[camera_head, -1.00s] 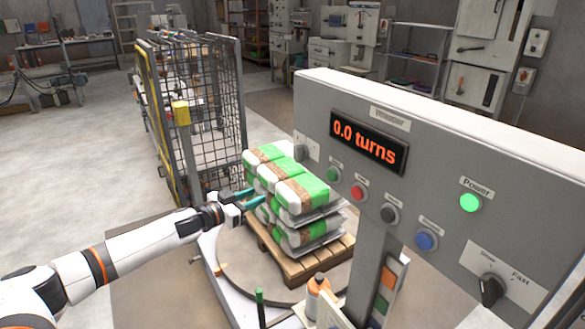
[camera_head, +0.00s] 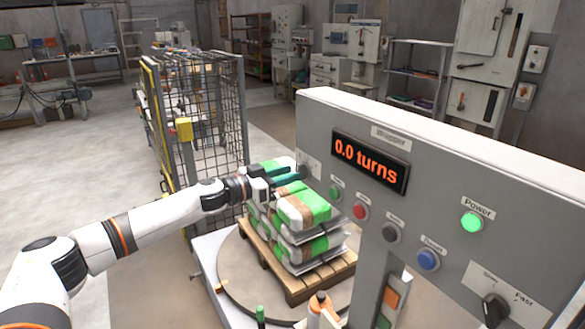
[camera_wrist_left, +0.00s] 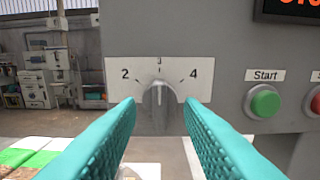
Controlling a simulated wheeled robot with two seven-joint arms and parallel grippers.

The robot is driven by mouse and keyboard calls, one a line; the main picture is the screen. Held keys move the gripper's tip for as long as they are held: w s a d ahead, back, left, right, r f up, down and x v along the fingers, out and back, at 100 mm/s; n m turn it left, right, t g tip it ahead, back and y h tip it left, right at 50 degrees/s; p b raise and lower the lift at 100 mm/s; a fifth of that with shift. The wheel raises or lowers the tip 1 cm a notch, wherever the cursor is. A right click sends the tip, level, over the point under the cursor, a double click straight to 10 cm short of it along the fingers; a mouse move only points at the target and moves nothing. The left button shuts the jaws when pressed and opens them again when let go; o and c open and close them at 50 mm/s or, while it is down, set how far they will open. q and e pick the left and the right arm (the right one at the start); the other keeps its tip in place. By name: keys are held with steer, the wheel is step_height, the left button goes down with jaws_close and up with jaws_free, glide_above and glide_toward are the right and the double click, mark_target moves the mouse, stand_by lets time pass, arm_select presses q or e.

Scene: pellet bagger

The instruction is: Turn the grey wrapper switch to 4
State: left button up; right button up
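The grey wrapper switch (camera_wrist_left: 159,108) sits on a white plate marked 2, 3 and 4 in the left wrist view. Its white pointer line points up at 3; the 4 is to the upper right. My left gripper (camera_wrist_left: 160,103) is open, with one teal finger on each side of the switch in the picture. I cannot tell whether the fingertips reach around the knob or stop just short of it. My right gripper is not in view.
The panel also carries a "0.0 turns" display (camera_head: 370,160), several buttons including a green Start button (camera_wrist_left: 264,102), and a black Slow/Fast switch (camera_head: 494,309). Stacked bags (camera_head: 305,210) on a pallet (camera_head: 300,285) stand below the left gripper. A mesh cage (camera_head: 213,110) stands behind.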

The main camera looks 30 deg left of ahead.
mark_target(302, 171)
arm_select(q)
steer(key=shift+x, duration=1.1)
jaws_close()
